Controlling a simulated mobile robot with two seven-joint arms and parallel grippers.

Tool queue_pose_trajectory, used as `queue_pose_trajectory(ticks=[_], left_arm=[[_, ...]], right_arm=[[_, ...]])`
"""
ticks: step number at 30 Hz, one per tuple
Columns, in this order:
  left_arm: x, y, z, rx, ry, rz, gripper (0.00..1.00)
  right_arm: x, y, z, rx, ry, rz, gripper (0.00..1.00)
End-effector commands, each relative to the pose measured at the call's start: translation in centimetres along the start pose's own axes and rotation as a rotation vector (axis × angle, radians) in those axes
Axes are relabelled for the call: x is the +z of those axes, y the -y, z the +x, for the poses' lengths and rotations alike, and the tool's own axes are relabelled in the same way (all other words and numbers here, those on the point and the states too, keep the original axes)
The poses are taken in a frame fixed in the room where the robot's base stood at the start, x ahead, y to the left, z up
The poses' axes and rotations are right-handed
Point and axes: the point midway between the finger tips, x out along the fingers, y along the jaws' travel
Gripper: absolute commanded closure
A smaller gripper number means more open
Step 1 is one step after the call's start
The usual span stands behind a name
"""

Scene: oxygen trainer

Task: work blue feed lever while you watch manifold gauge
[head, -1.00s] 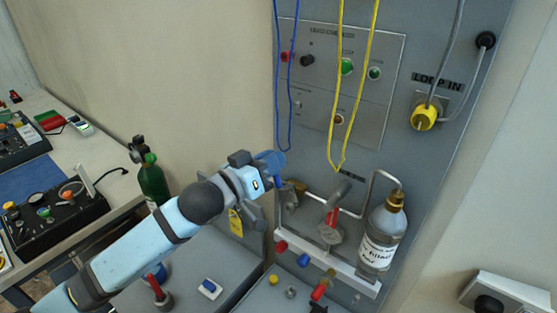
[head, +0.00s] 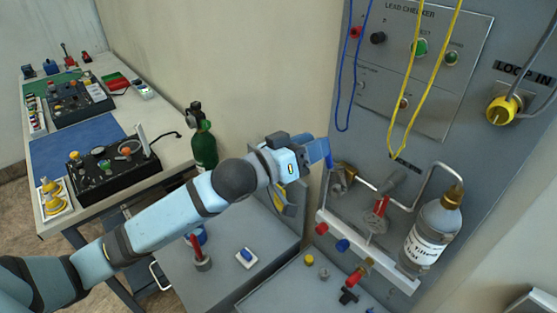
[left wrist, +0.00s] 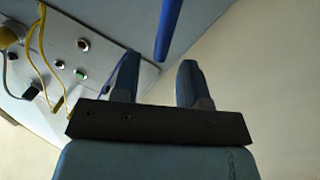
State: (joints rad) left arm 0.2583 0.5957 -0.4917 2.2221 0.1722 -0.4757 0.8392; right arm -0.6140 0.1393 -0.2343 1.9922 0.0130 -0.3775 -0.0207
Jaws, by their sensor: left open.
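My left gripper (head: 318,153) reaches in from the left to the panel's left edge. In the left wrist view its two fingers (left wrist: 160,68) are apart, with nothing clamped between them. A blue bar (left wrist: 170,26), which looks like the blue feed lever, shows just beyond the fingertips, roughly in line with the gap. In the head view a narrow blue piece (head: 329,160) shows at the fingertips; I cannot tell lever from finger there. I cannot make out a manifold gauge dial in either view. My right gripper is not in view.
The grey panel (head: 480,140) has hanging blue and yellow (head: 428,90) cords. A labelled bottle (head: 430,235) and a red-handled valve (head: 377,212) stand right of my gripper. A green cylinder (head: 204,150) stands behind my arm. A bench with control boxes (head: 112,165) is at left.

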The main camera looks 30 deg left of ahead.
Motion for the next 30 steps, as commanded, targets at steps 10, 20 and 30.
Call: queue_pose_trajectory(ticks=[10, 20, 30], left_arm=[[0.3, 0.1, -7.9, 0.0, 0.002, 0.001, 0.6], [0.1, 0.0, -10.2, 0.0, 0.001, 0.0, 0.6], [0.0, 0.0, -10.3, 0.0, 0.0, 0.0, 0.6]], right_arm=[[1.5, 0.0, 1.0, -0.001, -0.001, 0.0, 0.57], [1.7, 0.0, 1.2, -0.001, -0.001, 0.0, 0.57], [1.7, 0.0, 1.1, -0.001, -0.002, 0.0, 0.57]])
